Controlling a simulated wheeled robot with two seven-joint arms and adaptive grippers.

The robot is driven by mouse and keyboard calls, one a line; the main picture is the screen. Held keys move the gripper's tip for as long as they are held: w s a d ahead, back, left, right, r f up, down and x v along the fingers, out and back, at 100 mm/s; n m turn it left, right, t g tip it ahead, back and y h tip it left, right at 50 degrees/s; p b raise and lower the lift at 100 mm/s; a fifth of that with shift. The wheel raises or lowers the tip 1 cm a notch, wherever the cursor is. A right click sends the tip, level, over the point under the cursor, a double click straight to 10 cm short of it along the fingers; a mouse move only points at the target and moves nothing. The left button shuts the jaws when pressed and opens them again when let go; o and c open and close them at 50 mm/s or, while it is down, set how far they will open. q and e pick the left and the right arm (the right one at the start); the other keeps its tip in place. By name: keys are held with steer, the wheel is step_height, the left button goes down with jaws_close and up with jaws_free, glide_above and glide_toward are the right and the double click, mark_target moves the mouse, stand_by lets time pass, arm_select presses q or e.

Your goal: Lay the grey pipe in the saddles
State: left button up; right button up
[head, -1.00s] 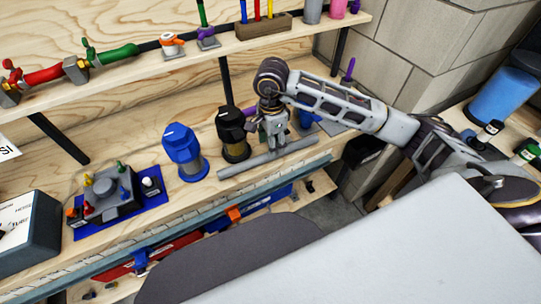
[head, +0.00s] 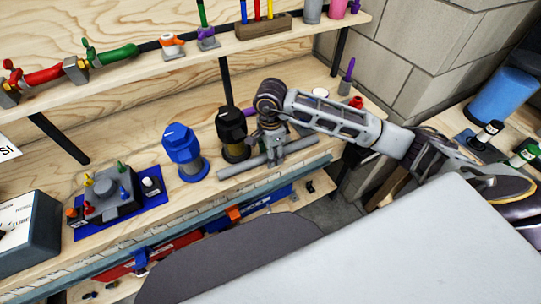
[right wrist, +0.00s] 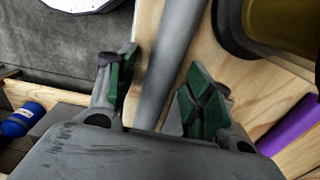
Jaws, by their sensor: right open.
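The grey pipe (head: 235,168) lies on the lower bench top, along its front edge. My right gripper (head: 273,155) is over the pipe, near the pipe's middle. In the right wrist view the pipe (right wrist: 170,60) runs between the two green-padded fingers of the open right gripper (right wrist: 157,95), with a gap beside the right finger. On the upper shelf, grey blocks that look like saddles (head: 173,52) carry an orange fitting and a purple fitting (head: 206,38). My left gripper is out of view.
A small device on a blue mat (head: 150,205) sits to the left. The upper shelf (head: 130,75) overhangs the back of the bench.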

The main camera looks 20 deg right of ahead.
stand_by(0.3)
steer(key=shift+c, duration=0.3)
jaws_close()
steer(key=shift+r, duration=0.15)
